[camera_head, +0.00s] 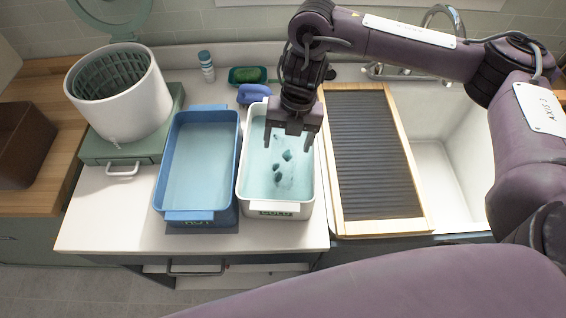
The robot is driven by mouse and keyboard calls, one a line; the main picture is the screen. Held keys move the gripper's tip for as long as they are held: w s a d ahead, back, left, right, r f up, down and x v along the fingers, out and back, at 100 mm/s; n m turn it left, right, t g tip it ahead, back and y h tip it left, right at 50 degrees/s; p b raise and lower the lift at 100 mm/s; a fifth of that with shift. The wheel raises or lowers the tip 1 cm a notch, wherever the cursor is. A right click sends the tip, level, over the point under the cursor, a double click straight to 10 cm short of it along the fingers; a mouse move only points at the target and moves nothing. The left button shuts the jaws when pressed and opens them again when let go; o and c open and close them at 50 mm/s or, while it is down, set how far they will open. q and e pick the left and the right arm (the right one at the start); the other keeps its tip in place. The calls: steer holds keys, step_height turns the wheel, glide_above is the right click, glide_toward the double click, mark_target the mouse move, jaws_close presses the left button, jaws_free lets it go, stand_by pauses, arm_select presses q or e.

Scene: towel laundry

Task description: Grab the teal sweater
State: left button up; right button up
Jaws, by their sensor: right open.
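Several small dark teal patches (278,168) show at the surface of the water in the white tub (243,188), whose front label reads COLD. They look like parts of the teal sweater; the rest of it is hidden or cannot be made out in the teal water. My right gripper (288,146) points down over the far half of this tub, its two fingers apart and nothing seen between them. The patches lie just below and in front of the fingertips. Whether the fingertips touch the water cannot be told. My left gripper is not in view.
A blue tub (234,150) of water stands close on the left. A ribbed washboard (372,150) lies right, partly over the sink (440,180). A white spinner drum (125,95), a bottle (206,67), a green dish (248,75) and a blue object (254,93) stand behind and left.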

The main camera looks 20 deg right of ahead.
mark_target(285, 155)
steer(key=shift+s+a+f, duration=0.15)
steer(key=shift+a+f, duration=0.05)
steer(key=shift+f, duration=0.65)
steer(key=f, duration=0.4)
steer(key=shift+a, duration=0.25)
steer(key=shift+a+f, duration=0.1)
steer(key=shift+f, duration=0.55)
steer(key=shift+r, duration=0.1)
steer(key=c, duration=1.3)
steer(key=shift+c, duration=0.2)
steer(key=shift+r, duration=0.1)
